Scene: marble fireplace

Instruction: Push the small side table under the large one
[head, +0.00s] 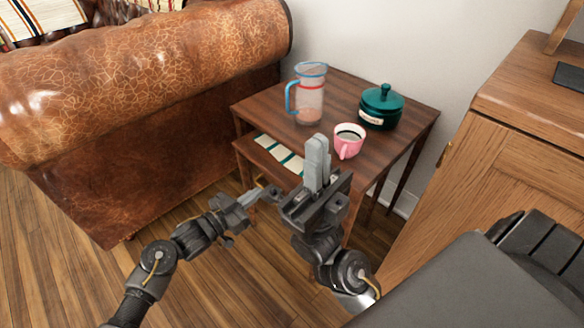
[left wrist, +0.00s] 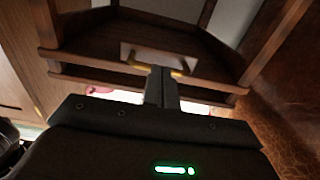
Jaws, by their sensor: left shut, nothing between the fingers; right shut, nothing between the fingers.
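The large side table (head: 351,92) is dark brown wood and stands between the sofa and the cabinet. The small side table (head: 243,147) is lower and sits partly under it, its top showing along the front left side. White and teal striped items (head: 279,154) lie on its top. My left gripper (head: 272,191) is shut and empty, close to the small table's front; contact cannot be told. In the left wrist view, its closed fingers (left wrist: 161,72) point at the dark wooden table edges. My right gripper (head: 318,142) is shut and empty, raised in front of the tables and hiding part of them.
A blue-rimmed jug (head: 309,97), a pink cup (head: 347,143) and a teal lidded pot (head: 380,108) stand on the large table. A brown leather sofa (head: 150,110) is left, a wooden cabinet (head: 480,165) right. The wooden floor (head: 60,260) is clear at front left.

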